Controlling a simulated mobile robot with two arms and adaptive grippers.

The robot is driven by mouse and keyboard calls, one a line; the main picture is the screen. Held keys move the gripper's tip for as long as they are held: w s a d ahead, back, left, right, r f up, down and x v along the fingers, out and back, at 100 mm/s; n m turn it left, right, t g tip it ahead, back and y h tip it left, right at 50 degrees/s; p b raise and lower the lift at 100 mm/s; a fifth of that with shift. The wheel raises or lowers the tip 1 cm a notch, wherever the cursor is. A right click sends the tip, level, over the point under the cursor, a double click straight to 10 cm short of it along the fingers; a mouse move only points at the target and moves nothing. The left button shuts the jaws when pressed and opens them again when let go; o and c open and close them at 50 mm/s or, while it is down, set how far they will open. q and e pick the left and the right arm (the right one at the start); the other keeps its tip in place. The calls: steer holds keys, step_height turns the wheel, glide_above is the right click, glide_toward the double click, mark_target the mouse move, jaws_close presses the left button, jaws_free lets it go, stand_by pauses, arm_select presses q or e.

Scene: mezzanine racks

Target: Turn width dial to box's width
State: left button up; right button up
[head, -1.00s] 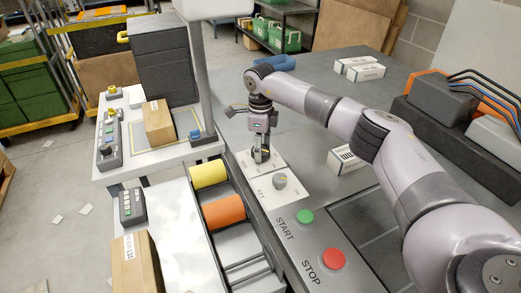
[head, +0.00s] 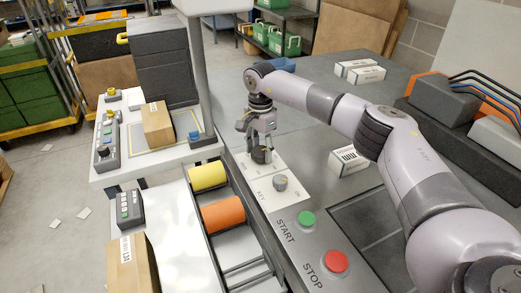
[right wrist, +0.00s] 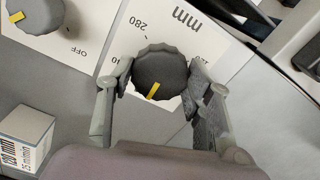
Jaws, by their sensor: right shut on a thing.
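The width dial (right wrist: 160,66) is a dark ribbed knob on a white plate marked "mm" and "280" in the right wrist view. Its yellow pointer faces the lower side of that picture, away from the "280". My right gripper (right wrist: 162,80) has a finger on each side of the dial and is shut on it. In the head view the right gripper (head: 262,148) reaches down over the dial (head: 261,156). A brown box (head: 158,124) stands in a yellow-outlined area on the left table, and another labelled box (head: 134,265) is at lower left. My left gripper is not in view.
A key switch (head: 280,183) sits beside the dial, with a green START button (head: 305,218) and red STOP button (head: 335,261) nearer. A small white carton (head: 347,160) lies right of the dial. Yellow (head: 208,176) and orange (head: 223,215) rollers lie left.

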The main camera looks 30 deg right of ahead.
mark_target(260, 151)
steer(key=n, duration=0.5)
steer(key=shift+n, duration=0.3)
steer(key=n, duration=0.5)
steer(key=shift+n+b, duration=0.3)
steer(key=shift+b, duration=0.1)
steer(key=o, duration=1.2)
step_height(260, 151, up, 12)
stand_by(0.4)
